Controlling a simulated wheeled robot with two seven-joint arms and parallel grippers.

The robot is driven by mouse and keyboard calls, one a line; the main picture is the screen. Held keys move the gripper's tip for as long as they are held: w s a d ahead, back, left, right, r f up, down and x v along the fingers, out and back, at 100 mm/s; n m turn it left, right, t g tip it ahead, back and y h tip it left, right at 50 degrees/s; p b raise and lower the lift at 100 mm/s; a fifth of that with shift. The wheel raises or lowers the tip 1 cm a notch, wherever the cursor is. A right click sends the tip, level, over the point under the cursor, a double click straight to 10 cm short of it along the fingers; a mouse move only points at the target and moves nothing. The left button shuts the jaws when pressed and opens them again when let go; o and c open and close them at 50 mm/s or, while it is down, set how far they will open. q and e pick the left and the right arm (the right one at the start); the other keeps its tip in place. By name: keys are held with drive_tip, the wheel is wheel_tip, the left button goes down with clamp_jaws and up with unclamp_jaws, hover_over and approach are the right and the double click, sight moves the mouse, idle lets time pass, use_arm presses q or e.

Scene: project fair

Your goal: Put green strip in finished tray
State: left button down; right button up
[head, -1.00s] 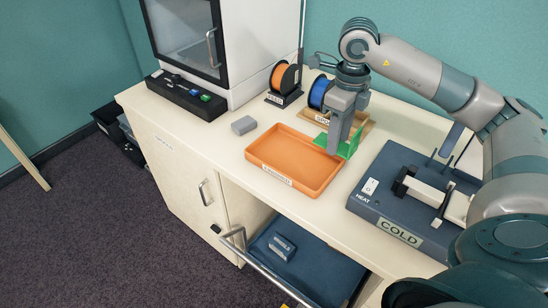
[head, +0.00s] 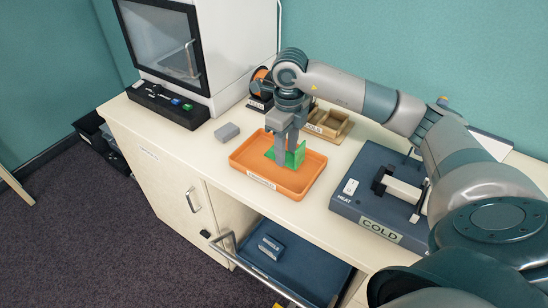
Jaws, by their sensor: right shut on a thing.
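The finished tray appears to be the shallow orange tray (head: 244,177) on the counter, with a label on its front rim that is too small to read. The green strip (head: 297,155) is a bent green piece. My right gripper (head: 281,158) is shut on it and holds it over or in the tray; I cannot tell whether the strip touches the tray floor. The gripper hides part of the strip. My left gripper is not in view.
A small grey block (head: 227,132) lies behind the tray. A white cabinet machine (head: 232,50) stands at the back left. An open drawer (head: 310,270) with a blue interior juts out below the counter.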

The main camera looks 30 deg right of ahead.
sight(274, 157)
drive_tip(key=w+a+f, duration=0.1)
drive_tip(key=w+a+f+p, duration=0.1)
drive_tip(key=shift+w+a, duration=0.15)
drive_tip(key=shift+w, duration=0.2)
drive_tip(key=shift+f, duration=0.1)
wheel_tip(274, 157, down, 3)
drive_tip(key=shift+s+f+p, duration=0.1)
drive_tip(key=shift+f+p, duration=0.05)
drive_tip(key=shift+p, duration=0.8)
drive_tip(key=shift+f, duration=0.3)
drive_tip(key=shift+f, duration=0.1)
drive_tip(key=o, duration=1)
